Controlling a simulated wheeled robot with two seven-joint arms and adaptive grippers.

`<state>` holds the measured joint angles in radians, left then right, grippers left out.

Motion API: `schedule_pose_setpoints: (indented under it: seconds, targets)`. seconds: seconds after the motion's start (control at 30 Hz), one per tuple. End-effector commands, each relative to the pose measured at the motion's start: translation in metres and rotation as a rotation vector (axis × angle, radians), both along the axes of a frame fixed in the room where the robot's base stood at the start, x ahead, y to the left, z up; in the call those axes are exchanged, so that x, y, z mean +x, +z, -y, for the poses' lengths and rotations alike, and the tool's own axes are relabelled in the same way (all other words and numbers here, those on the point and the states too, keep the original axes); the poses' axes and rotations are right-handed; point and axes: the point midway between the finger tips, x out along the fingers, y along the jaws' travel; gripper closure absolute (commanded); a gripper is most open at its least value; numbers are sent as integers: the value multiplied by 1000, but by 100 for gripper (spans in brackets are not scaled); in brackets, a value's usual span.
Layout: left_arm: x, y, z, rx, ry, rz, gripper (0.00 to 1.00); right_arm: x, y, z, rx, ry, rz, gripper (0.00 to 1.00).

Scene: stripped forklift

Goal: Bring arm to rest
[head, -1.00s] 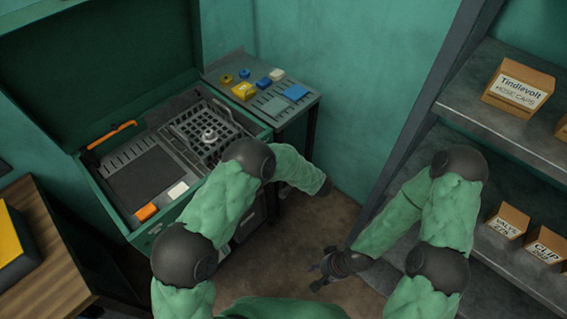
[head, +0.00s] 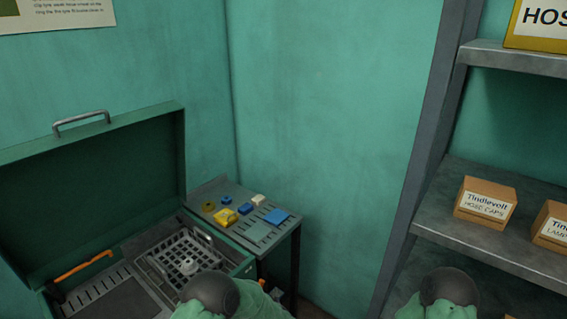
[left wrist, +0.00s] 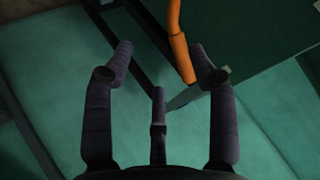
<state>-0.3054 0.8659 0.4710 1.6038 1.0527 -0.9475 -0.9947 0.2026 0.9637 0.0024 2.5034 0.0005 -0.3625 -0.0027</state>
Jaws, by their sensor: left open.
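My left gripper (left wrist: 160,75) shows in the left wrist view with its fingers spread and nothing between them. An orange handle (left wrist: 180,50) lies beyond the fingertips, near the right finger, and appears apart from it. In the head view only the tops of my two arms show at the bottom edge, in green sleeves with dark joints. Neither gripper is in the head view. My right gripper is out of sight.
An open green chest (head: 95,190) holds a grey grid tray (head: 190,262) and an orange-handled tool (head: 83,266). A side table (head: 285,232) beside it carries small coloured parts. Shelves (head: 480,250) with labelled boxes (head: 485,203) stand at the right. Bare wall lies between.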

Motion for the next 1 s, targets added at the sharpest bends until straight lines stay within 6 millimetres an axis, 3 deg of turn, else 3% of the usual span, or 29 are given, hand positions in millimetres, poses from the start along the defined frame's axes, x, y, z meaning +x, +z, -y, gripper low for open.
schedule_pose_setpoints:
  seconds: [0.03, 0.17, 0.3, 0.43, 0.6, 0.7, 0.8, 1.0]
  targets:
    - [-13, -19, -13, -52, -13, -35, 42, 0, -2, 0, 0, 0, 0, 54]
    - [-55, -58, -28, -217, -43, -137, 42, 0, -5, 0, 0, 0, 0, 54]
    - [-122, -91, -39, -399, -44, -293, 42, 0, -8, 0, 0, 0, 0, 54]
    - [-196, -107, -43, -559, -19, -465, 42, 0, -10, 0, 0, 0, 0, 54]
    - [-279, -108, -41, -705, 27, -655, 42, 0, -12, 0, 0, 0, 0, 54]
    - [-307, -104, -40, -749, 46, -721, 42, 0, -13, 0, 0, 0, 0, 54]
    - [-320, -102, -39, -768, 54, -753, 42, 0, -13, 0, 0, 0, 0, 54]
    - [-324, -101, -38, -772, 56, -761, 42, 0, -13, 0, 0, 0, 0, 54]
